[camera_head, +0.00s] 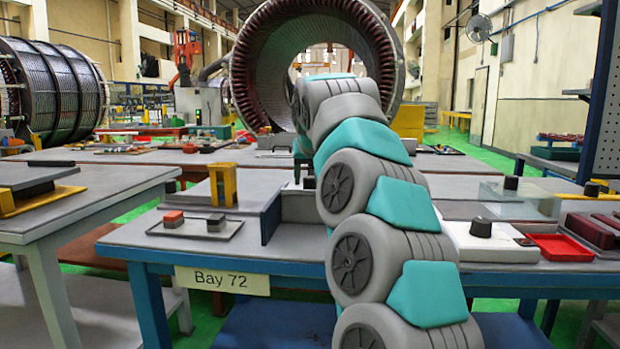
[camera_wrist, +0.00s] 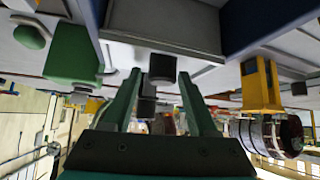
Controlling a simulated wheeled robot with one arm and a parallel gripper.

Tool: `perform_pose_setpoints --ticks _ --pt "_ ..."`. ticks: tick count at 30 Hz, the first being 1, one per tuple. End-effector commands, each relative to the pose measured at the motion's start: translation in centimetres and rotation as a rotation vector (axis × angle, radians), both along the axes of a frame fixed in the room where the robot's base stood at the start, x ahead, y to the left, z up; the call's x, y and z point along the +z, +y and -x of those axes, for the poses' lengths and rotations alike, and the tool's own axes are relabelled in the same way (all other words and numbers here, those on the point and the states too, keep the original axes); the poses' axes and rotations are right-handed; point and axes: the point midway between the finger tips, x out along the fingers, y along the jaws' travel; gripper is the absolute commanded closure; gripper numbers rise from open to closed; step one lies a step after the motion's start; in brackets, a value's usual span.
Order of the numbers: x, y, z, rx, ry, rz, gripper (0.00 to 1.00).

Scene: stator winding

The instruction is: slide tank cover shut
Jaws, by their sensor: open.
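A clear glass-like tank (camera_head: 530,203) stands at the right of the bench in the head view. A dark knob (camera_head: 511,183) shows at its top edge; I cannot make out the cover's outline or how far it spans the tank. In the wrist view my gripper (camera_wrist: 161,75) shows two teal fingers, spread apart. No grasp on anything shows.
A white block (camera_head: 485,247) with a dark knob and a red tray (camera_head: 560,247) lie right of my arm. A yellow bracket (camera_head: 222,186), an upright dark panel (camera_head: 270,216) and a small-parts tray (camera_head: 195,230) stand left. A green block (camera_wrist: 74,54) shows in the wrist view.

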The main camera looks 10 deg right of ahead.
Motion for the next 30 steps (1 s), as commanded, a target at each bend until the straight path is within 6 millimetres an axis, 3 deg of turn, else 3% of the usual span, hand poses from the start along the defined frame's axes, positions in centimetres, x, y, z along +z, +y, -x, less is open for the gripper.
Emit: perform_pose_setpoints --ticks 14,30 --pt "0.4 0.1 0.4 0.0 0.0 0.0 0.31" --pt "5.4 0.5 5.4 -0.001 0.0 -0.001 0.31"
